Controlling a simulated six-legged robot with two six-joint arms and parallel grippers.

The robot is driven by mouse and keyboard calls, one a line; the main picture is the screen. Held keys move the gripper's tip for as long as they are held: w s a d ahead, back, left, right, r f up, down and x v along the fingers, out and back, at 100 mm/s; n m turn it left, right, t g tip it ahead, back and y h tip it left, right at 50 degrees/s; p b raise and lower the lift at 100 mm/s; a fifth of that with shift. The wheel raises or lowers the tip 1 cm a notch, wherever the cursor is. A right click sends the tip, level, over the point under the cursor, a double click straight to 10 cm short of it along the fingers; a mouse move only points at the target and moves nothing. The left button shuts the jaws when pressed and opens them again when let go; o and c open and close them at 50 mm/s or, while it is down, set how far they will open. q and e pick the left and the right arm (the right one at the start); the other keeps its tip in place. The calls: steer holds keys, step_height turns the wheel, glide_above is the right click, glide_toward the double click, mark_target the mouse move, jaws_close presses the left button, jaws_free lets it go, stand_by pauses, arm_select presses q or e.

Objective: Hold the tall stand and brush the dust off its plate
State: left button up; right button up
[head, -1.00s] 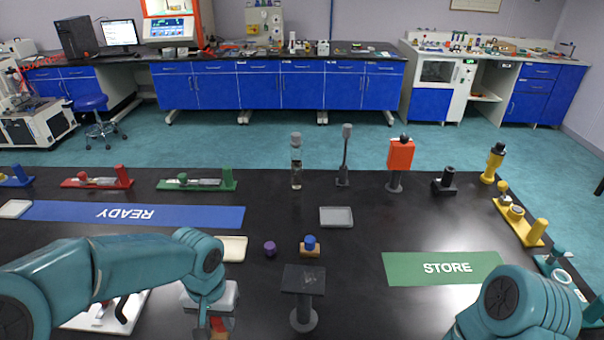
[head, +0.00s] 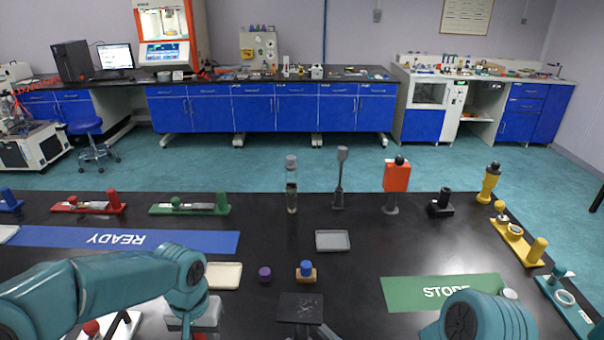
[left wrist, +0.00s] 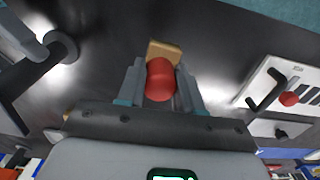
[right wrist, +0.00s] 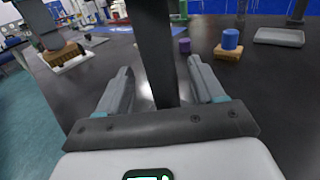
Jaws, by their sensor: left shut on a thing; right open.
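The tall stand has a dark square plate (head: 300,308) with pale specks on it, at the bottom middle of the head view. Its dark post (right wrist: 158,60) rises between the fingers of my right gripper (right wrist: 165,85), which is open with a finger on each side. The stand also shows at the left of the left wrist view (left wrist: 28,77). My left gripper (left wrist: 160,85) is shut on the red handle of a brush (left wrist: 161,80) with a tan wooden head. The brush head (right wrist: 66,54) shows at the upper left of the right wrist view, apart from the post.
A purple knob (head: 265,274) and a blue-topped wooden block (head: 306,271) stand behind the plate. A grey tray (head: 333,240) lies farther back.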

steer(key=shift+x, duration=2.3)
steer(key=shift+w, duration=0.1)
jaws_close()
